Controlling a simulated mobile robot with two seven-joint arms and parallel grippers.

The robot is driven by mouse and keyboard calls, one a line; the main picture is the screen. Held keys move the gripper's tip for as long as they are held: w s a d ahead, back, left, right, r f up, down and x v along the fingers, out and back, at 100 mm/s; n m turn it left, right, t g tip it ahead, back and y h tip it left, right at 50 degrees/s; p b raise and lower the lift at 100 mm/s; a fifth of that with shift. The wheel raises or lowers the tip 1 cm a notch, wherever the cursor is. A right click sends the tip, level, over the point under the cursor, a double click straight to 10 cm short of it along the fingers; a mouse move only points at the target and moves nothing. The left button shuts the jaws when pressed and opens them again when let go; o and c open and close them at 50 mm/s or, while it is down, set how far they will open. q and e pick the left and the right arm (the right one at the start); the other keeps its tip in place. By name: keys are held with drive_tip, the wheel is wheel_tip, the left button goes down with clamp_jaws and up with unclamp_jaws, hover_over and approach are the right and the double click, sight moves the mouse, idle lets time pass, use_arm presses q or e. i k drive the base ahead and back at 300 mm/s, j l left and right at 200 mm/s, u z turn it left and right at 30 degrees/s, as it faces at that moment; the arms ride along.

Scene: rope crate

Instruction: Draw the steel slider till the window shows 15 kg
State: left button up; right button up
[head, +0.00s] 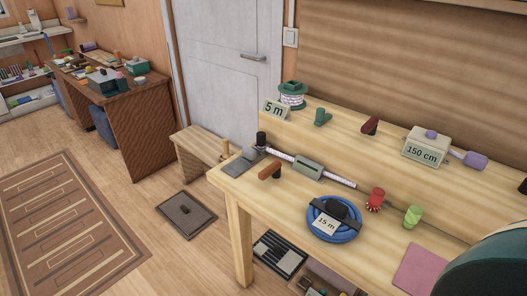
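A pale rod (335,178) lies along the left part of the wooden workbench (255,200). A grey block (308,168) sits around the rod near its middle; it may be the steel slider or the housing of the window. A grey metal plate (238,166) with a black upright knob (261,139) is at the rod's left end. No kg reading can be made out. Neither of my grippers is in view.
A brown-handled peg (270,172) stands in front of the rod. A blue rope coil (331,232) tagged 15 m, red (376,199) and green (413,216) cylinders, a 5 m tag (274,110) and a 150 cm box (427,147) are on the bench. A pink mat (419,270) lies front right.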

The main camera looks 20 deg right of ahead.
sight(249, 156)
drive_tip(key=z, duration=1.6)
drive_tip(key=j+z, duration=0.4)
drive_tip(key=j, duration=0.5)
drive_tip(key=i+j, duration=0.2)
drive_tip(key=i, duration=0.1)
